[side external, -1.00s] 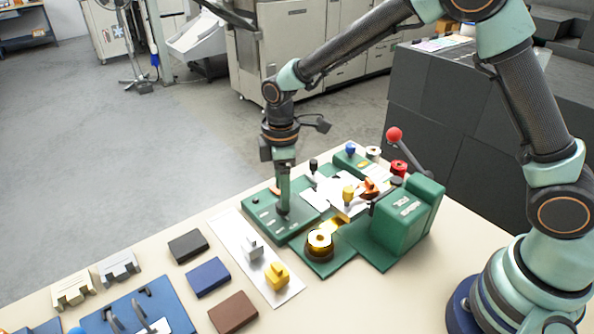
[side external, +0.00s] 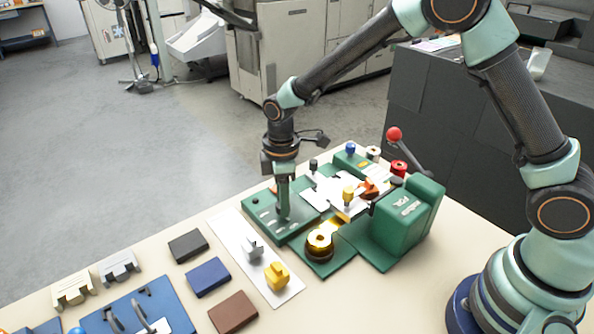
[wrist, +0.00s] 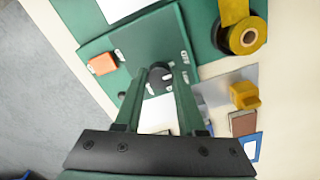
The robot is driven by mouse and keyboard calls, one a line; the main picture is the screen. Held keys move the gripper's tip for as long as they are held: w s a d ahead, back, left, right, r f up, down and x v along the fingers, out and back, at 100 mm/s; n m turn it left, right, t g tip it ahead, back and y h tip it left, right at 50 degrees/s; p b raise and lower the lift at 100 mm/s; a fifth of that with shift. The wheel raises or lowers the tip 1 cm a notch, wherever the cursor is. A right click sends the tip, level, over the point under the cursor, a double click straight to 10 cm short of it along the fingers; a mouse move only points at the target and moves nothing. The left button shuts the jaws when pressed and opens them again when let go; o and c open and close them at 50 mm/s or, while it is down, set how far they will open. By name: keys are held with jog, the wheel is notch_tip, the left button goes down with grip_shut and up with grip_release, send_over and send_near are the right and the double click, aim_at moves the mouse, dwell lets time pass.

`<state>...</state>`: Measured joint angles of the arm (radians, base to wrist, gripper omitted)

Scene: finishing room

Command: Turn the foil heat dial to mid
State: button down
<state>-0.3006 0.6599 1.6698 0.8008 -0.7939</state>
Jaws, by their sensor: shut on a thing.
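The foil heat dial (wrist: 160,76) is a small dark round knob on a green panel (wrist: 120,58) with several white marks beside it. My gripper (wrist: 160,84) reaches down to it in the wrist view, its two green fingers on either side of the knob, shut on it. In the side external view my gripper (side external: 284,212) points straight down at the green panel (side external: 262,222), and the dial is mostly hidden behind the fingertips. I cannot tell which mark the dial points to.
A glowing gold foil roll (side external: 320,240) stands to the right of the panel. The green machine housing (side external: 405,215) and a red-knobbed lever (side external: 394,134) are farther right. A pale plate (side external: 262,262) with grey and yellow blocks lies in front. An orange switch (wrist: 102,63) sits on the panel.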

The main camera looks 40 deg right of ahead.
jog(key=shift+m, duration=0.3)
jog(key=m, duration=1.2)
jog(key=shift+a, duration=0.1)
jog(key=shift+m, duration=2.5)
jog(key=c, duration=0.5)
grip_release()
